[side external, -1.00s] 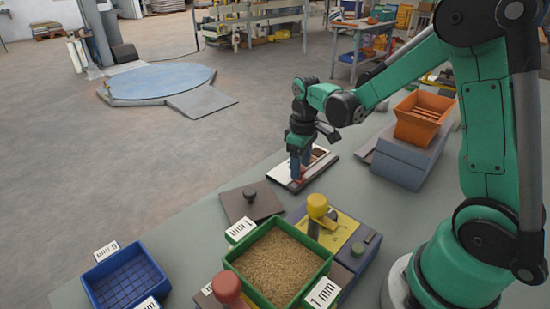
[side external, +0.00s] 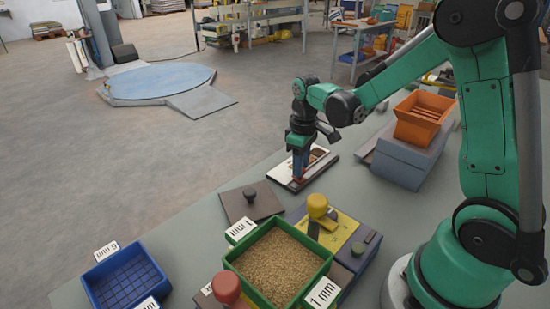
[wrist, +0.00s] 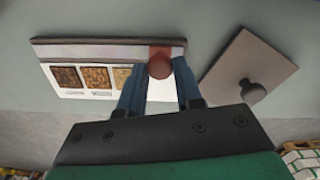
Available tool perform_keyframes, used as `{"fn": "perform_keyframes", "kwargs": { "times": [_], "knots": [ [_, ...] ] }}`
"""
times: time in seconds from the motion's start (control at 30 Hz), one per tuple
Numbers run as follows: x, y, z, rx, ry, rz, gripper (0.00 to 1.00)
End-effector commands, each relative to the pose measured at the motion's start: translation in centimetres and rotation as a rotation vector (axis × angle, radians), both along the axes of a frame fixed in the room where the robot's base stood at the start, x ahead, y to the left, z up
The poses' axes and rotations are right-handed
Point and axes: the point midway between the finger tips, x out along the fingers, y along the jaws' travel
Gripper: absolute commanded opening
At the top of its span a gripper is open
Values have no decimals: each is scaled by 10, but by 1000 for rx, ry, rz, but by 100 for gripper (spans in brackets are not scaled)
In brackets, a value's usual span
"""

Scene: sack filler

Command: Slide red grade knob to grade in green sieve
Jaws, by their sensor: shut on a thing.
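The red grade knob (wrist: 160,66) sits on its slide rail at the right end of the white grade board (wrist: 100,94) in the wrist view. My gripper (wrist: 158,84) has its blue fingers on either side of the knob, shut on it. In the side view my gripper (side external: 300,168) reaches down to the board (side external: 322,166), with the fingers covering most of the knob. The board shows several grain sample pictures (wrist: 97,77). The green sieve (side external: 315,278), full of tan grain (side external: 278,262) and labelled 1 mm, stands at the front of the table.
A blue sieve (side external: 135,276) labelled 6 mm is at front left. A brown plate with a dark knob (side external: 240,203) lies near the board. A yellow-topped machine with a yellow knob (side external: 318,205) and an orange hopper (side external: 425,115) on a grey box stand nearby.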

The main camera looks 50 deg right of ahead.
Motion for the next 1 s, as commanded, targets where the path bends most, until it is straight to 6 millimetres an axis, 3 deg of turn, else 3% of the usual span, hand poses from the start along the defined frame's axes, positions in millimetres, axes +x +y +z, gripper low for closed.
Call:
{"fn": "perform_keyframes", "kwargs": {
  "times": [0.6, 0.83, 1.0],
  "knots": [
    [0, -1, 0, 0, 1, -1, 0],
    [1, -34, 0, 0, 0, -4, 0],
    [0, -41, 0, 0, -1, 0, 0]
  ]
}}
